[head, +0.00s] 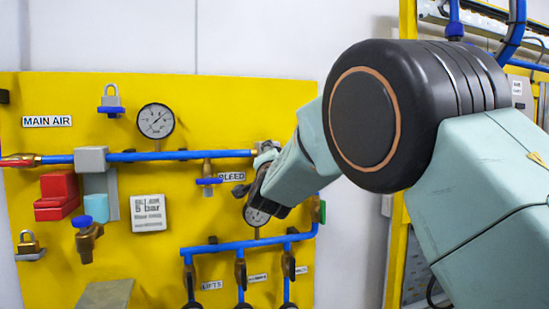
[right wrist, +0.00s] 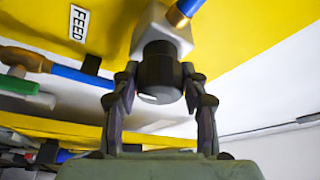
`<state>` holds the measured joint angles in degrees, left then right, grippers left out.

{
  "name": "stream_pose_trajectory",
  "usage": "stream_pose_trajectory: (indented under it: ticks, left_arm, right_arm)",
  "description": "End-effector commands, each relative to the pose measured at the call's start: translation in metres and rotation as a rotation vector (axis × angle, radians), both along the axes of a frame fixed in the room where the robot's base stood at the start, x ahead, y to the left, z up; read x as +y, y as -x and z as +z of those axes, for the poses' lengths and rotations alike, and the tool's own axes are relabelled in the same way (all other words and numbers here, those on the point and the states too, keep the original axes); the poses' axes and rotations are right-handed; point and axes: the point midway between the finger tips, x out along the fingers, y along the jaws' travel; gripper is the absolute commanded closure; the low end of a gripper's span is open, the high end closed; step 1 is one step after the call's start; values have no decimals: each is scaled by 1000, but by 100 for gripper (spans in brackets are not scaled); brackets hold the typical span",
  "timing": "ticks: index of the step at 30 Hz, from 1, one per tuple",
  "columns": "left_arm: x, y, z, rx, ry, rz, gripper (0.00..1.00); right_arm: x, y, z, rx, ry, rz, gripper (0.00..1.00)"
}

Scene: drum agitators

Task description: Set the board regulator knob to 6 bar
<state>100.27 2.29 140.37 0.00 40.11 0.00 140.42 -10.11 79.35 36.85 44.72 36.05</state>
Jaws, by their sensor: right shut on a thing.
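In the right wrist view, the regulator knob (right wrist: 160,70) is a dark ribbed cylinder under a light grey block (right wrist: 170,32), with a pale patch near its lower edge. My right gripper (right wrist: 160,82) has one finger on each side of the knob and is shut on it. In the head view, my right gripper (head: 268,180) is at the right part of the yellow board (head: 230,110), and it hides the knob. A gauge (head: 257,217) is partly covered just below it; its reading cannot be made out. A white sign (head: 148,212) reads "6 bar". My left gripper is not in view.
A blue pipe (head: 170,156) crosses the board, with a round gauge (head: 156,120) above it. Red blocks (head: 57,195), padlocks (head: 111,97) and a brass valve (head: 88,240) are at left. Lower blue pipes (head: 240,246) with dark-handled valves run below my gripper.

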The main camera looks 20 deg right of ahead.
Motion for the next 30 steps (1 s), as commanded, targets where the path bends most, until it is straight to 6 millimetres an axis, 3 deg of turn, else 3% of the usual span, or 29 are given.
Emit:
stream_pose_trajectory:
  ticks: [16, 17, 24, 30]
  left_arm:
    - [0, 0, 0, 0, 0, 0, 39]
    - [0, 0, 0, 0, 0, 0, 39]
    - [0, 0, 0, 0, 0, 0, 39]
    - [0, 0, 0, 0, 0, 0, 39]
  right_arm:
    - [0, 0, 3, -5, -21, 0, 88]
    - [0, 0, 3, -5, -21, 0, 55]
    - [0, 0, 2, -3, -21, 0, 35]
    - [0, 0, 1, -1, -21, 0, 33]
